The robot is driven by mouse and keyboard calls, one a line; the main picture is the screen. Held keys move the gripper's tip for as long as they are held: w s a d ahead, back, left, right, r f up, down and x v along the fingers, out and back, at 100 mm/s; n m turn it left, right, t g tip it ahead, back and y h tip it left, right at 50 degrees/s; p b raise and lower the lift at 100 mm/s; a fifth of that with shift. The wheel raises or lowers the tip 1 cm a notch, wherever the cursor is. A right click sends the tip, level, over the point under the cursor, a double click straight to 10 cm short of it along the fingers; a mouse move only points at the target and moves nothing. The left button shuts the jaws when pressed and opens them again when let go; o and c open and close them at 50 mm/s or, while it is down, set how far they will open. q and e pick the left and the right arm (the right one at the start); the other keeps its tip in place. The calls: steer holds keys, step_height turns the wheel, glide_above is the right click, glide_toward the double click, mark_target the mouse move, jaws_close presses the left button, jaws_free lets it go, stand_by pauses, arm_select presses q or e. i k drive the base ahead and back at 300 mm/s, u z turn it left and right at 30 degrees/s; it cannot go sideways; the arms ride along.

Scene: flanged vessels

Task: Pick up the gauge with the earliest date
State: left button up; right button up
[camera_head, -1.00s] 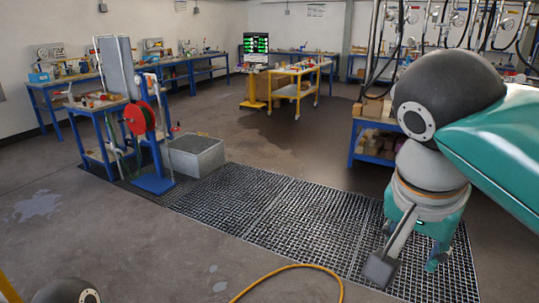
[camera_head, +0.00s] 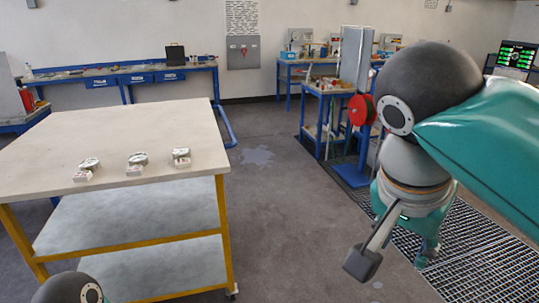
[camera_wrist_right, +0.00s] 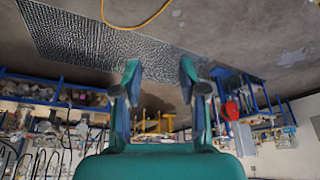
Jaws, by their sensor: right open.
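Three small round gauges lie in a row near the front edge of a pale-topped table (camera_head: 110,125) in the head view: a left gauge (camera_head: 89,163), a middle gauge (camera_head: 138,158) and a right gauge (camera_head: 181,152). A small pale block or tag sits in front of each one. Any dates are too small to read. My right gripper (camera_head: 398,254) hangs over the floor grating, well to the right of the table. It also shows in the wrist view (camera_wrist_right: 160,66), with its fingers apart and nothing between them. My left gripper is out of view.
The table has yellow legs and lower shelves. Bare floor (camera_head: 285,215) lies between the table and the grating (camera_head: 465,245). A red reel (camera_head: 361,110) on a blue stand is behind my right arm. Blue workbenches (camera_head: 150,75) line the back wall.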

mark_target(181, 156)
steer(key=z, duration=0.35)
steer(key=i, duration=0.15)
steer(key=u, duration=1.55)
steer(key=i, duration=0.35)
steer(key=u, duration=0.3)
steer(key=i, duration=1.4)
steer(key=z, duration=0.45)
